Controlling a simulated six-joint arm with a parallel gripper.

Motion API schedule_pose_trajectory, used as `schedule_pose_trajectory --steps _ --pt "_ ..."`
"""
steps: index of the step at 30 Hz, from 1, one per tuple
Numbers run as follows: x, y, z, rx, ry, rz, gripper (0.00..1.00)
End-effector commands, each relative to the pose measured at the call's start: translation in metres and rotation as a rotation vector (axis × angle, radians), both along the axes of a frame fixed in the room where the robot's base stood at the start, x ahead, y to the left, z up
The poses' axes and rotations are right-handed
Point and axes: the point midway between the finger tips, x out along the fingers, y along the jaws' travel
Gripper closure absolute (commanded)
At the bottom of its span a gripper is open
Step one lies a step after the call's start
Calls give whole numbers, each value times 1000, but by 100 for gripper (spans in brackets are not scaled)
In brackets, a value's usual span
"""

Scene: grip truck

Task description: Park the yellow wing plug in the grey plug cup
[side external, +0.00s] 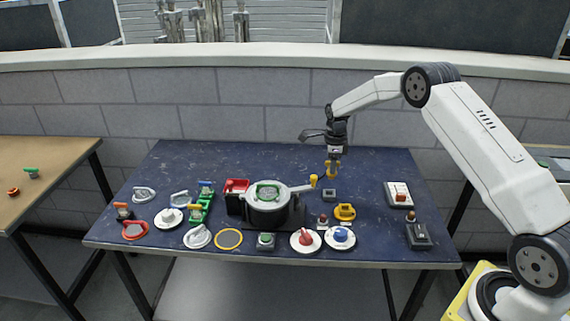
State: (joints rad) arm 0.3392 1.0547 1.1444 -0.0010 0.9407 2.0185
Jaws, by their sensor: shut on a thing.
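The yellow wing plug (331,171) hangs below my gripper (333,160), above the blue table. My gripper points down and is shut on the plug. A small grey block-like cup (329,195), which looks like the grey plug cup, sits on the table just below the plug. The plug appears apart from the cup, with a small gap in the picture. The cup's opening is too small to make out.
A switch plate (398,194) is at right. The table's back is clear.

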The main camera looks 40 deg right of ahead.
Motion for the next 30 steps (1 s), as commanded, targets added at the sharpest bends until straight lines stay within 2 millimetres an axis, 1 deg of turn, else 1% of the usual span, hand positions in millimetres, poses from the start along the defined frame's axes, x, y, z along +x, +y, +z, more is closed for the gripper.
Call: schedule_pose_trajectory --steps 18,24,30 --pt "0 0 -39 1 1 0 100" --pt "0 0 -45 0 -1 0 100" --pt "0 0 -46 0 -1 0 100"
